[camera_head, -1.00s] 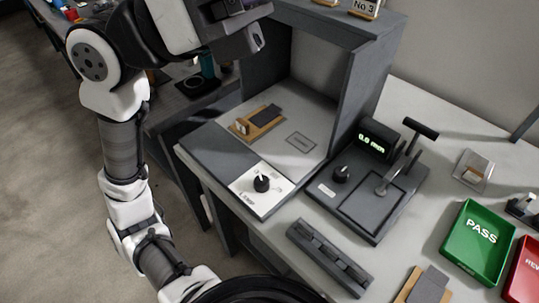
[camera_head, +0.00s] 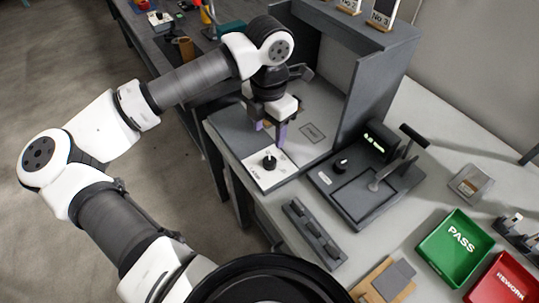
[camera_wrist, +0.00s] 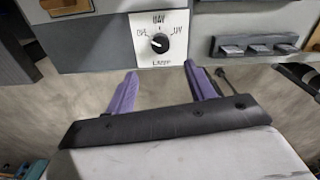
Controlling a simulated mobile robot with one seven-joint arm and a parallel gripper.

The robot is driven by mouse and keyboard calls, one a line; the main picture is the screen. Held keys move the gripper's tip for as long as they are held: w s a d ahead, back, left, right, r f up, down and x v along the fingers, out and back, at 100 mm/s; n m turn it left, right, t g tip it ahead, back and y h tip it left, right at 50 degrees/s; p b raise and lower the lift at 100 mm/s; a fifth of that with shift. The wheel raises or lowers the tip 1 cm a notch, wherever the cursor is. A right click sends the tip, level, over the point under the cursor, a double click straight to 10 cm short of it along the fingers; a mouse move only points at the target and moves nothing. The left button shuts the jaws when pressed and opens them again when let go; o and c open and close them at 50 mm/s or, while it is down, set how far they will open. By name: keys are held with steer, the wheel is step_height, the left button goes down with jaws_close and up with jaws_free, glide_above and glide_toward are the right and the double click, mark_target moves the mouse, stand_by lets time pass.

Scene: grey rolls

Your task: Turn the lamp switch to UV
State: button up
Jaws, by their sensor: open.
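The lamp switch is a black round knob (camera_head: 269,162) on a white panel (camera_head: 284,174) at the front of the grey booth's base. It also shows in the wrist view (camera_wrist: 160,43), on the white panel (camera_wrist: 176,57), with LAMP below it and labels left, above and right, the right one reading UV. A pale mark shows on the knob, but I cannot tell for certain which label it points at. My gripper (camera_head: 268,138) has two purple fingers, which stand apart and empty. It hangs above the panel near the knob, apparently not touching it.
The grey booth (camera_head: 365,75) has a side wall right of my gripper. A dark gauge device (camera_head: 365,185) with a lever stands to the right.

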mark_target(269, 160)
step_height(269, 160, down, 11)
steer(key=shift+r+p, duration=0.15)
steer(key=shift+p, duration=0.9)
steer(key=c, duration=1)
steer(key=shift+o, duration=0.2)
